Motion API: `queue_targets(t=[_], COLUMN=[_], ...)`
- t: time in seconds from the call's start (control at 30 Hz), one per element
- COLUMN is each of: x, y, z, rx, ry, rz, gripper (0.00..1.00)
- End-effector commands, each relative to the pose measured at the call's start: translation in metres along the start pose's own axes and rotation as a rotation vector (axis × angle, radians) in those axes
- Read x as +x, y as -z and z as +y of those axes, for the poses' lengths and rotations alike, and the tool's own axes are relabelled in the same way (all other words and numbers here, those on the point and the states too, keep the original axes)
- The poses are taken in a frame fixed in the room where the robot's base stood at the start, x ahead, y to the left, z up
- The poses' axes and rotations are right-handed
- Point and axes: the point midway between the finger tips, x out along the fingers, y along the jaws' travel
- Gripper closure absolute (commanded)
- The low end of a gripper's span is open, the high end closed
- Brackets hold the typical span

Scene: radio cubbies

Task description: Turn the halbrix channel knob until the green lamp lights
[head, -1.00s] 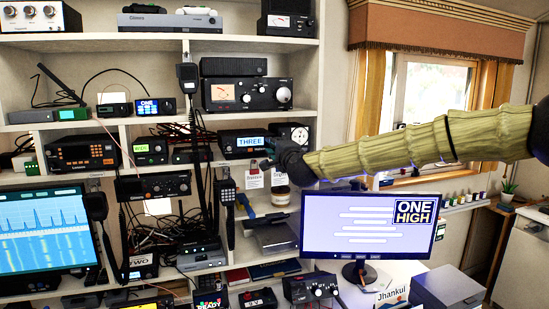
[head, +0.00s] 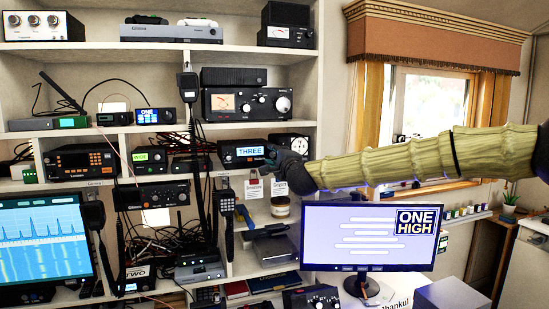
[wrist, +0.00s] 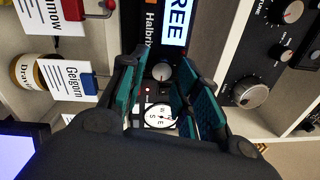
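The halbrix radio (head: 228,153) sits in a middle cubby and its blue-white display reads THREE. The display also shows in the wrist view (wrist: 176,22), beside the name Halbrix. The round silver channel knob (wrist: 162,72) is on its front, past the display. My gripper (wrist: 157,78) is open, with teal-padded fingers on either side of the knob; I cannot tell if they touch it. A small red spot (wrist: 148,89) shows near the knob, and no lit green lamp is visible. In the head view my gripper (head: 275,160) covers the radio's right end and hides the knob.
A compass-like dial (wrist: 160,116) lies close by the knob, between my fingers. A larger black radio with knobs (head: 248,103) stands on the shelf above. Hanging tags and a jar (head: 280,207) are below. A monitor (head: 345,238) reading ONE HIGH stands under my arm.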

Motion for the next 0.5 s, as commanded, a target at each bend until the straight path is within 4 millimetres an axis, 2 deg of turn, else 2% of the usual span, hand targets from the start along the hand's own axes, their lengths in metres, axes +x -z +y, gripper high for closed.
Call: queue_targets(t=[0.33,0.5], x=[0.000,-0.011], y=[-0.002,-0.001], z=[0.000,-0.001], rx=[-0.001,-0.001], ry=[0.000,0.000], rz=[-0.003,-0.003], gripper=[0.56,0.56])
